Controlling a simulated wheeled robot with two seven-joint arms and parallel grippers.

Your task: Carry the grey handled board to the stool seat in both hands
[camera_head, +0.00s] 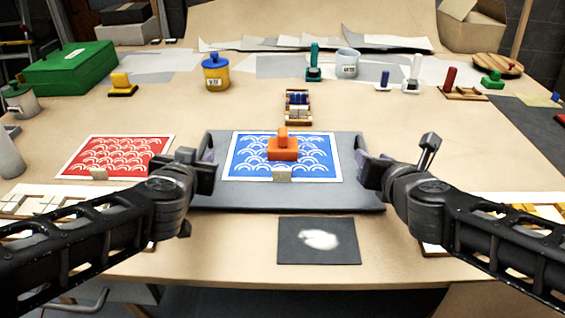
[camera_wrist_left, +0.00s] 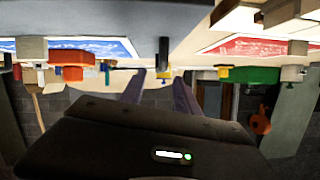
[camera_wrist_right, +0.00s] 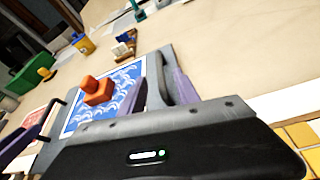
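The grey handled board (camera_head: 215,192) lies flat on the table in front of me, with an upright handle at its left and right ends. On it are a blue-and-white patterned panel (camera_head: 240,165), an orange knobbed block (camera_head: 283,150) and a small beige block (camera_head: 282,174). My left gripper (camera_head: 207,165) is at the left handle; in the left wrist view its purple fingers stand apart, with the grey handle (camera_wrist_left: 163,53) between them. My right gripper (camera_head: 368,167) is at the right handle; its fingers stand apart on either side of the handle (camera_wrist_right: 166,80). I cannot make out a stool.
A red patterned panel (camera_head: 115,155) lies left of the board. A black card with a white patch (camera_head: 319,240) lies close in front. A green box (camera_head: 70,68), yellow pot (camera_head: 215,72) and several tools stand farther back.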

